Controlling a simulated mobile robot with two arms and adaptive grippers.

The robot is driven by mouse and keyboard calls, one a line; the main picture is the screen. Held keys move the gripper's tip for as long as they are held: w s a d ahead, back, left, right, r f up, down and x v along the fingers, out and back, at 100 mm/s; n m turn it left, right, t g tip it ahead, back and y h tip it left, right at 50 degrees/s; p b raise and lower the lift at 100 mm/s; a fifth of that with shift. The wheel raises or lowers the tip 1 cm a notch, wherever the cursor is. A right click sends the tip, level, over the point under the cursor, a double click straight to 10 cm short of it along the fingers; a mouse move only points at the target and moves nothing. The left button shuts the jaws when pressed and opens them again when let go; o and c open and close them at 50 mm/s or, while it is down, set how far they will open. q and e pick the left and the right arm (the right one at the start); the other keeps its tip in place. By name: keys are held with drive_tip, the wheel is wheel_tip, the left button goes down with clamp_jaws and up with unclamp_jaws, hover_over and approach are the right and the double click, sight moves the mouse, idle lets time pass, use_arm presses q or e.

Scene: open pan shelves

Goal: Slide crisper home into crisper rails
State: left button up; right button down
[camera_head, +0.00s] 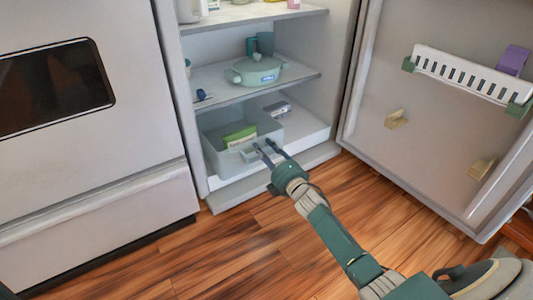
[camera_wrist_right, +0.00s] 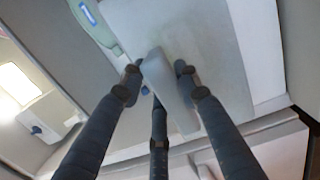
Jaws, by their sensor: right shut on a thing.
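The crisper (camera_head: 226,165) is a pale grey, open-topped bin in the bottom of the open fridge, under the lower shelf. A green packet (camera_head: 240,136) lies inside it. My right gripper (camera_head: 264,150) reaches in from the lower right and is shut on the small handle at the crisper's front. In the right wrist view, the gripper (camera_wrist_right: 158,75) has its fingers on both sides of a pale grey handle (camera_wrist_right: 170,90). The crisper's back part is in shade under the shelf. I cannot make out the crisper rails. My left gripper is not in view.
The fridge door (camera_head: 430,150) stands wide open at the right, with a white rack (camera_head: 460,76). A pale green lidded pot (camera_head: 256,70) stands on the lower shelf (camera_head: 215,85). A small grey box (camera_head: 277,108) lies right of the crisper. The wooden floor in front is clear.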

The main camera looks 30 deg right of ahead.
drive_tip(key=w, duration=0.1)
drive_tip(key=w+b, duration=0.1)
drive_tip(key=w, duration=0.1)
drive_tip(key=shift+w+a+r+b, duration=0.1)
drive_tip(key=shift+a+r+b, duration=0.05)
drive_tip(key=shift+r+b, duration=0.2)
idle(0.7)
drive_tip(key=shift+w, duration=0.1)
drive_tip(key=shift+w+a+b, duration=0.15)
drive_tip(key=shift+w+b, duration=1.4)
drive_tip(key=shift+w, duration=0.8)
